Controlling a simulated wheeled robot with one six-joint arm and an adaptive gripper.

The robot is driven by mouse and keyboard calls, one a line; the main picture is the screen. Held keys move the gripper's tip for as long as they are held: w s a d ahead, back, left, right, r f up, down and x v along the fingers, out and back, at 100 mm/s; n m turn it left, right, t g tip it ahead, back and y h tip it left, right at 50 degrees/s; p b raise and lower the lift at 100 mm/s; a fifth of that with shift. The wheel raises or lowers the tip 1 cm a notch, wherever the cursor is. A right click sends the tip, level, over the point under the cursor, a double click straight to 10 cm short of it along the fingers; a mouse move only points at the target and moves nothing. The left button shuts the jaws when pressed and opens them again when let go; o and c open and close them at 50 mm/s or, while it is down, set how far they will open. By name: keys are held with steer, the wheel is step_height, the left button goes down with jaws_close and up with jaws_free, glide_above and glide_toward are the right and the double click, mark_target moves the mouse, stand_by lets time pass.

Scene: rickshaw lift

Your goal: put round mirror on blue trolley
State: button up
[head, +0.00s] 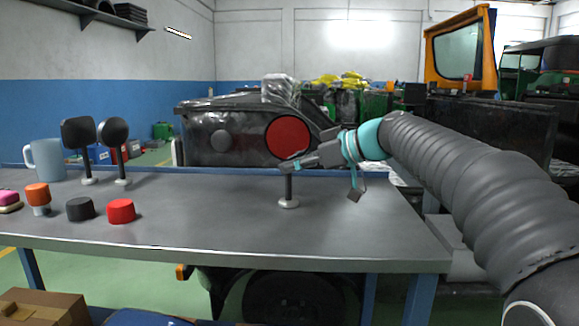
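A round mirror (288,138) with a dark rim and a red-looking face stands upright on a dark stem with a pale round foot, near the table's right half. My gripper (289,167) reaches in from the right, its fingertips at the stem just below the disc. I cannot tell whether the fingers are shut on the stem or only beside it. A second round mirror (113,131), dark, stands at the back left of the table. A blue surface (145,318) shows at the bottom edge, mostly cut off; I cannot tell if it is the trolley.
The grey table (215,225) also holds a dark square mirror (78,133), a blue mug (46,160), an orange-capped item (38,196), a black cap (80,209) and a red cap (121,211). A cardboard box (40,308) is at bottom left. The table's front middle is clear.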

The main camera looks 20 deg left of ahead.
steer(key=v, duration=1)
steer(key=shift+d, duration=0.2)
steer(key=shift+s, duration=0.15)
